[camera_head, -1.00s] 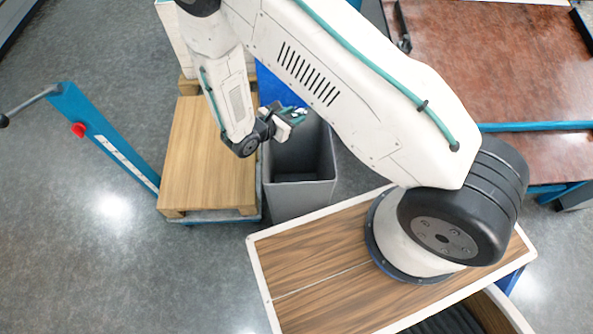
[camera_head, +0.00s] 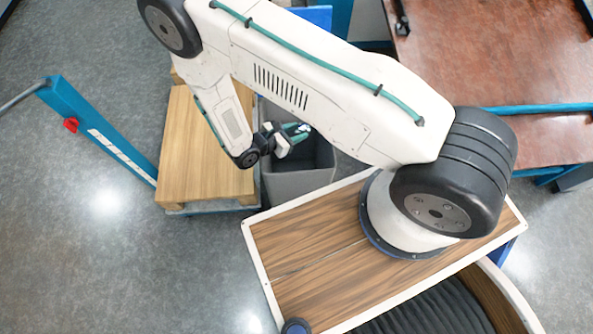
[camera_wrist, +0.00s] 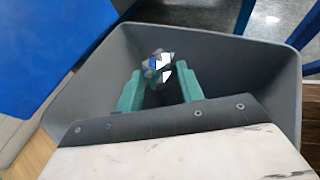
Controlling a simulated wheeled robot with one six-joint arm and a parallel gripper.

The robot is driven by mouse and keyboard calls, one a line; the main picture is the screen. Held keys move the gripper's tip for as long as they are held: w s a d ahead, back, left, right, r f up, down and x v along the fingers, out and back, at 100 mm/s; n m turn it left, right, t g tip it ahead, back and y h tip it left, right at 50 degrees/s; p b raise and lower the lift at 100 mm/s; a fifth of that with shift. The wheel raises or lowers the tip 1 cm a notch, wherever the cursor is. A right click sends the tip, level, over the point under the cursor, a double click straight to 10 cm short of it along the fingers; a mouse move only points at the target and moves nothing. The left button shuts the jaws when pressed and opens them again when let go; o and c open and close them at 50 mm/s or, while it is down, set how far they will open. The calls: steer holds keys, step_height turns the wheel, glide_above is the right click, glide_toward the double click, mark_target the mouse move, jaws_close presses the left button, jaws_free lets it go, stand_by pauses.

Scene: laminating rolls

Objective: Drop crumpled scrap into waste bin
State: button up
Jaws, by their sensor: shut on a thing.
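My gripper (camera_head: 303,131) is over the mouth of the grey waste bin (camera_head: 298,184). In the wrist view its two green fingers (camera_wrist: 160,88) are shut on a small, faceted white and grey crumpled scrap (camera_wrist: 157,65). The scrap also shows as a small pale spot at the fingertips in the head view (camera_head: 304,127). In the wrist view the bin's rim (camera_wrist: 222,42) surrounds the fingers and the scrap. The inside of the bin is dark and partly hidden by the gripper; I cannot tell what lies at its bottom.
A wooden pallet (camera_head: 205,150) on a blue-handled hand truck (camera_head: 100,130) stands left of the bin. A reddish-brown table (camera_head: 490,60) with blue supports is at the right. Grey floor is free at the lower left.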

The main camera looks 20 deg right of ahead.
steer(key=o, duration=1)
steer(key=shift+a, duration=0.1)
steer(key=v, duration=0.7)
steer(key=shift+a+r, duration=0.2)
steer(key=shift+a, duration=0.05)
